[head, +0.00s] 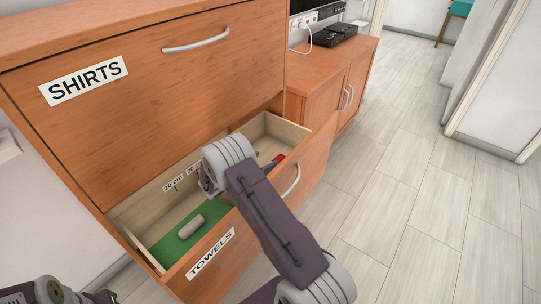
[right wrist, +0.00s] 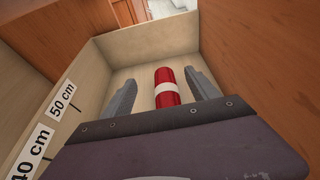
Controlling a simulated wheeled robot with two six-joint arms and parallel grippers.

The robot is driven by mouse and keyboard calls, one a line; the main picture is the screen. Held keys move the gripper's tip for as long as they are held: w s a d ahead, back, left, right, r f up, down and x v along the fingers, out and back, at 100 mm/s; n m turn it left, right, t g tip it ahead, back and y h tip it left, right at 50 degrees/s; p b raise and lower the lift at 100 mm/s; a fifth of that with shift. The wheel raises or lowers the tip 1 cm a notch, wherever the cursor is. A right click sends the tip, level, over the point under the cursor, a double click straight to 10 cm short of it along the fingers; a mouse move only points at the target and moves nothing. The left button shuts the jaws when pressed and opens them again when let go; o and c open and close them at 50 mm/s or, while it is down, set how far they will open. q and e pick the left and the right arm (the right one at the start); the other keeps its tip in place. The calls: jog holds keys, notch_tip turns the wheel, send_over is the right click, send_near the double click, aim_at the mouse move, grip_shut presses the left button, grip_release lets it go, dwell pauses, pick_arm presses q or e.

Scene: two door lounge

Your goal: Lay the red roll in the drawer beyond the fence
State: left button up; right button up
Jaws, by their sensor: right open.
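The red roll (right wrist: 166,88), with a white band round its middle, lies in the far end of the open drawer (right wrist: 138,45) in the right wrist view. My right gripper (right wrist: 160,78) is open, with one finger on each side of the roll. I cannot tell whether the fingers touch it. In the head view only a little of the red roll (head: 278,158) shows past my right arm. The drawer front (head: 292,188) reads TOWELS. No fence can be made out; my arm covers the drawer's middle.
A beige roll (head: 191,226) lies on a green mat (head: 168,251) at the drawer's near end. Centimetre labels line the inner back wall. The closed SHIRTS drawer (head: 150,75) is above. A low cabinet (head: 325,85) stands beyond. The floor to the right is clear.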

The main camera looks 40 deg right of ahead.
jog(key=v, duration=0.6)
jog(key=shift+p, duration=0.45)
jog(key=shift+s, duration=0.1)
